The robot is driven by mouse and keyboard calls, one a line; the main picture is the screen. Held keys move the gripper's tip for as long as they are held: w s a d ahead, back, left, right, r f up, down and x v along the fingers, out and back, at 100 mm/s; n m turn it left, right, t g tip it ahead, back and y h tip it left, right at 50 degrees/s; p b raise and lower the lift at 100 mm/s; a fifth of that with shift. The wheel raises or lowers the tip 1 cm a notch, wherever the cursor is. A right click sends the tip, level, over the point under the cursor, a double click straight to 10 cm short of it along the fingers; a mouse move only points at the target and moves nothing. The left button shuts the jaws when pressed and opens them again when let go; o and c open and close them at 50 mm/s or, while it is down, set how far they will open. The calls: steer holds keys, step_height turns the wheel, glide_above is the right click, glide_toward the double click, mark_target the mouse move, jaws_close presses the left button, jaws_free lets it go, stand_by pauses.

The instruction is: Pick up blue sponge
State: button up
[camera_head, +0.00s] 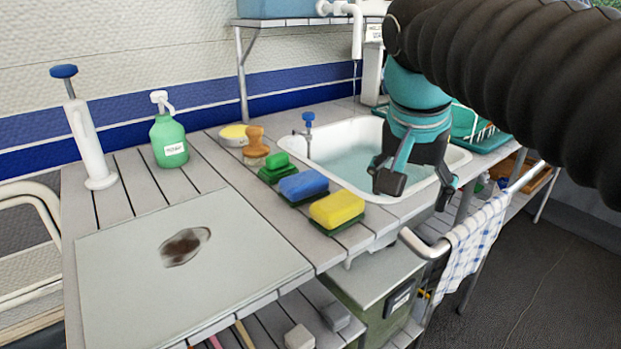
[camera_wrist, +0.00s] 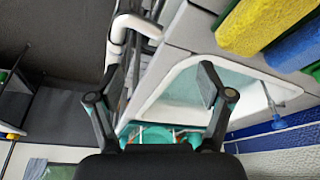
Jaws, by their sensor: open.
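The blue sponge (camera_head: 303,184) lies on the slatted counter in front of the sink, its blue side up over a dark green layer. It sits between a yellow sponge (camera_head: 337,206) and a green scrubber (camera_head: 277,167). In the wrist view the blue sponge (camera_wrist: 296,47) is at the upper right, partly cut by the frame edge, beside the yellow sponge (camera_wrist: 256,22). My gripper (camera_head: 418,190) is open and empty above the sink's right part, to the right of the sponge and apart from it. Its spread fingers also show in the wrist view (camera_wrist: 160,76).
The water-filled sink (camera_head: 460,158) has a raised rim beside the sponges. An orange-handled brush (camera_head: 256,146) and a green soap bottle (camera_head: 168,140) stand farther left. A rail with a checked towel (camera_head: 474,240) is at the right. The cutting board (camera_head: 130,290) holds only a dark stain.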

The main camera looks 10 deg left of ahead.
steer(key=w+a+r+m+h, duration=0.1)
steer(key=w+a+r+m, duration=0.15)
steer(key=a+r, duration=0.6)
steer(key=m+h, duration=0.1)
steer(key=m, duration=0.2)
glide_toward(303, 178)
steer(key=x, duration=0.4)
steer(key=shift+w+a+f, duration=0.1)
steer(key=shift+f, duration=0.2)
steer(key=shift+b+x, duration=0.55)
steer(key=shift+x, duration=2.25)
steer(key=shift+d, duration=0.2)
steer(key=c, duration=0.9)
